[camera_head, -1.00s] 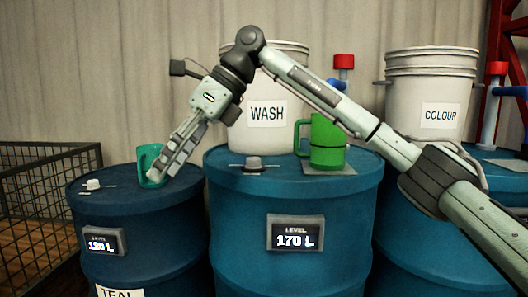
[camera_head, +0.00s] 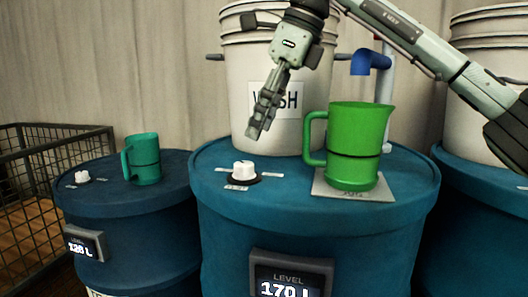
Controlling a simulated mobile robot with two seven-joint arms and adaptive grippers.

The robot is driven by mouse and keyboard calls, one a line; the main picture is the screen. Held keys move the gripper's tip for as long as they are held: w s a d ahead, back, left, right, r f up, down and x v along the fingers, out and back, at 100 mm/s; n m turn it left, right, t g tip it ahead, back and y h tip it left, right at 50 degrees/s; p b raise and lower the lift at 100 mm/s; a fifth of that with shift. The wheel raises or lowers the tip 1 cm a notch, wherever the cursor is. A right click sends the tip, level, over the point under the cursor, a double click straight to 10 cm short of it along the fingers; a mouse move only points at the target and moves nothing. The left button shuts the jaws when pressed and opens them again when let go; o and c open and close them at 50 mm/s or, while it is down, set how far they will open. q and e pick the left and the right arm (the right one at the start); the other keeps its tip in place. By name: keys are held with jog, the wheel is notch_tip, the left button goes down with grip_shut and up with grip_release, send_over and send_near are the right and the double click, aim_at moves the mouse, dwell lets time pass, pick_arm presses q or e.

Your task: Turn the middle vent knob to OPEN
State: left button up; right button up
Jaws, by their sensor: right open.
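The middle vent knob (camera_head: 244,170) is a small white knob on a dark base, on top of the middle blue drum (camera_head: 310,225). Pale label marks lie around it, too small to read, so I cannot tell its setting. My right gripper (camera_head: 256,133) hangs above and slightly to the right of the knob, pointing down, apart from it, with nothing in it. Its fingers are seen nearly edge-on and it is open. My left gripper is not in view.
A green jug (camera_head: 352,150) stands on a grey pad (camera_head: 380,190) right of the knob. A white WASH bucket (camera_head: 245,60) stands behind. A teal mug (camera_head: 145,165) and another knob (camera_head: 82,176) are on the left drum (camera_head: 130,215). A wire cage (camera_head: 40,190) is far left.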

aim_at(245, 163)
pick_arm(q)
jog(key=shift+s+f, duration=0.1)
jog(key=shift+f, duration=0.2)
pick_arm(e)
jog(key=x, duration=0.7)
jog(key=shift+a+f, duration=0.15)
jog(key=shift+f, duration=0.2)
jog(key=c, duration=1.1)
jog(key=shift+c, duration=0.3)
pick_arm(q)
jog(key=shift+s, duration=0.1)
